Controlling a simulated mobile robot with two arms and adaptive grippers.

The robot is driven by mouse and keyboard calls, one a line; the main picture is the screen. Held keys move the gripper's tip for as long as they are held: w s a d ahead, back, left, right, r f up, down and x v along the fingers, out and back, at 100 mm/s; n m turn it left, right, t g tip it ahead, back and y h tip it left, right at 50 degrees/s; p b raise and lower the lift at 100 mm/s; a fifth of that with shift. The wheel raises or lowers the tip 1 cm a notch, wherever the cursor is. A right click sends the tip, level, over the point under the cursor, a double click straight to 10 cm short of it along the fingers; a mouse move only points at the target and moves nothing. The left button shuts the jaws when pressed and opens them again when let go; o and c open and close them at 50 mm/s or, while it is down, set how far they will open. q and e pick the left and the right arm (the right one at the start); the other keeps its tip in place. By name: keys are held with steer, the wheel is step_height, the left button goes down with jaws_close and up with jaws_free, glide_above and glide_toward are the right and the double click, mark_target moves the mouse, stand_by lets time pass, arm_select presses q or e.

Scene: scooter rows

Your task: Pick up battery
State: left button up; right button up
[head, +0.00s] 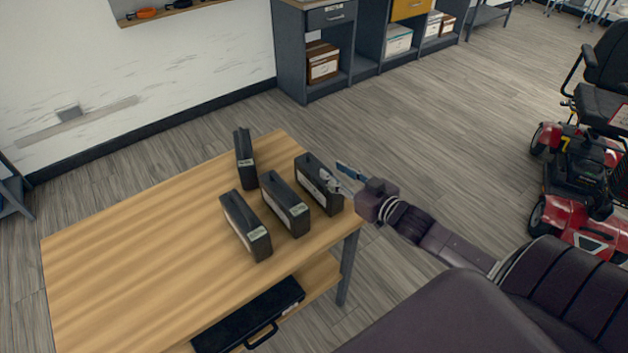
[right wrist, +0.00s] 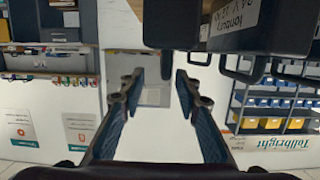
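Several black box-shaped batteries with pale labels stand upright on the wooden table (head: 130,240): the rightmost battery (head: 310,176), a middle one (head: 284,203), a front one (head: 245,226) and a back one (head: 245,158). My right gripper (head: 340,176) is at the table's right edge, its fingers open near the top right side of the rightmost battery, partly in front of it. A dark labelled battery (right wrist: 225,22) fills the top of that view, outside the fingers. My left gripper is not in view.
A black case (head: 250,318) with a handle lies on the table's lower shelf. A red mobility scooter (head: 580,190) stands at the right. Grey cabinets (head: 330,55) with boxes stand at the back. The left part of the tabletop is clear.

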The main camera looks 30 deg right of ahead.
mark_target(318, 160)
steer(key=shift+x, duration=0.8)
steer(key=w, duration=0.2)
steer(key=w+a+p, duration=0.1)
steer(key=w, duration=0.1)
steer(key=shift+w+f, duration=0.2)
steer(key=shift+w, duration=0.25)
steer(key=shift+c, duration=0.7)
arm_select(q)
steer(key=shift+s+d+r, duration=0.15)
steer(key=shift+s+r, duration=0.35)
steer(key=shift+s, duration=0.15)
arm_select(e)
jaws_close()
steer(key=shift+w+r, duration=0.1)
steer(key=shift+r, duration=0.2)
